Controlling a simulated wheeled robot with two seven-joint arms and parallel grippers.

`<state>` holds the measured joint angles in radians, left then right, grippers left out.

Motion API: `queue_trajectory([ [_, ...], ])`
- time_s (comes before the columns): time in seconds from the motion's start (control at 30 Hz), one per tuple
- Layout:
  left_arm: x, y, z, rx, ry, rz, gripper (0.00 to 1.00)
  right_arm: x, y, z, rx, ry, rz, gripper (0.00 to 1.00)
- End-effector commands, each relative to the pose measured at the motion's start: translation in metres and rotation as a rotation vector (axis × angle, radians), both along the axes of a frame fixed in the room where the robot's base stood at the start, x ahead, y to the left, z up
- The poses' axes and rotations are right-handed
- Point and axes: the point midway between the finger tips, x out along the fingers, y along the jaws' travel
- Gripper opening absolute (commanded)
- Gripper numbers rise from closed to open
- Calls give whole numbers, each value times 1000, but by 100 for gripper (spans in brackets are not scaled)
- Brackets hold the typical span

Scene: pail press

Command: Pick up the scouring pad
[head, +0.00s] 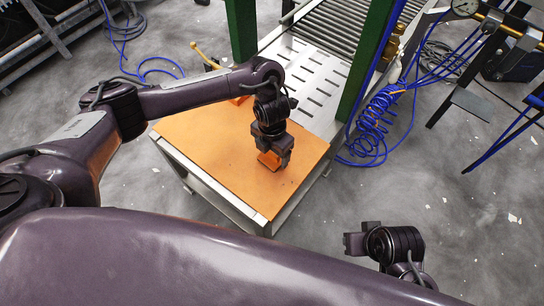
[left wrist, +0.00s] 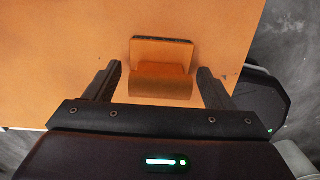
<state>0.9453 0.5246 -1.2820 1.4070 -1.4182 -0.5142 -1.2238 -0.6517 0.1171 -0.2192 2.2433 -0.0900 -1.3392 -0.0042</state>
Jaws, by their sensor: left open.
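The scouring pad (left wrist: 162,52) appears to be the small orange block with a dark strip along its far edge. It stands out little from the orange table top (head: 215,150). My left gripper (head: 274,162) is open and points down over the table. In the left wrist view its two fingers (left wrist: 160,78) are on either side of the pad, with a gap at each side. In the head view the pad (head: 268,160) is partly hidden by the gripper. My right gripper (head: 356,242) is off the table at the lower right; its jaw state is unclear.
Another orange item (head: 240,100) lies at the table's back, partly behind my left arm. A roller conveyor (head: 345,25) with a slotted metal plate (head: 305,80) stands behind, between green posts (head: 242,30). Blue coiled hose (head: 374,125) hangs right of the table. The table's front is clear.

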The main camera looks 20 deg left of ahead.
Motion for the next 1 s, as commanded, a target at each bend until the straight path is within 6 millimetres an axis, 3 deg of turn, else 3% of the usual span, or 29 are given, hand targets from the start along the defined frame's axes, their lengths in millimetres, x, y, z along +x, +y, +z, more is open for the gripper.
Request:
queue_trajectory([
  [0.23,0,0,-2,0,0,0,76,0,1,0,2,-3,1,40],
  [0.6,0,0,-2,1,0,0,28,0,0,0,1,-3,1,40],
  [1.0,1,0,7,0,-2,1,27,-1,-1,3,-3,7,-2,40],
])
